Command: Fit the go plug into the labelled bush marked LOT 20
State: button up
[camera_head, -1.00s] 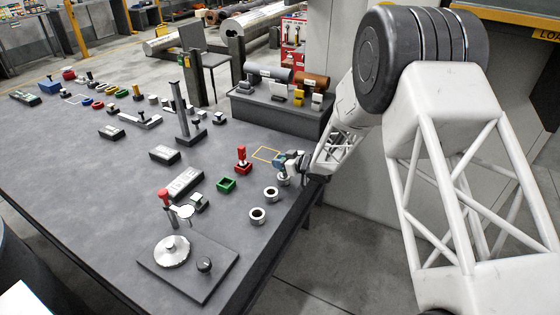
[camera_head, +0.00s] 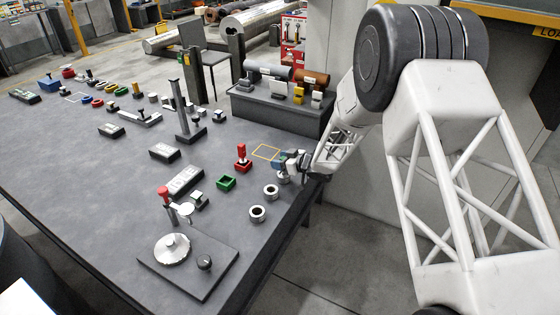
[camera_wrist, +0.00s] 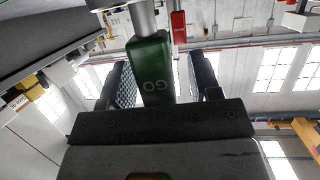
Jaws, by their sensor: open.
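The go plug (camera_wrist: 152,68) has a green handle marked GO and a silver shaft, and it sits between my fingers in the wrist view. My gripper (camera_head: 287,159) is open at the right edge of the table. In the wrist view a gap shows between the plug and the right finger. One pale metal bush (camera_head: 283,179) is directly below my gripper, partly hidden by it. How deep the plug sits in it I cannot tell. Two other bushes, one (camera_head: 271,192) and another (camera_head: 257,214), stand nearer with open bores. No LOT label is readable.
A red-handled plug (camera_head: 241,157) stands in a red block. An empty green holder (camera_head: 227,183) is beside it. A tall post (camera_head: 183,115) and a grey raised box (camera_head: 282,112) stand further back.

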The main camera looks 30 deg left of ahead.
jog(key=v, duration=0.7)
jog(key=shift+d+r, duration=0.15)
dwell(0.9)
jog(key=w+d+r+m+t+h, duration=0.2)
jog(key=d+r+m+t+h, duration=0.2)
jog(key=d+r, duration=0.75)
jog(key=w+d+r+m+t+h, duration=0.1)
jog(key=d+r+m+t+h, duration=0.25)
jog(key=d+r, duration=0.75)
jog(key=s+d+r+m+h, duration=0.1)
jog(key=s+d+h, duration=0.15)
jog(key=d, duration=0.45)
jog(key=s+d+r+m+h, duration=0.1)
jog(key=s+d+m+h, duration=0.15)
jog(key=d, duration=0.35)
jog(key=s+d+r+m+g+h, duration=0.2)
jog(key=s+d+r+m+h, duration=0.15)
jog(key=s+d, duration=1.1)
jog(key=s+d+m+g, duration=0.1)
jog(key=s+g, duration=0.1)
jog(key=s, duration=1)
jog(key=s+d+m+g+y, duration=0.1)
jog(key=s+d+g, duration=0.1)
jog(key=s, duration=1)
jog(key=shift+s+d, duration=0.2)
jog(key=shift+s, duration=0.05)
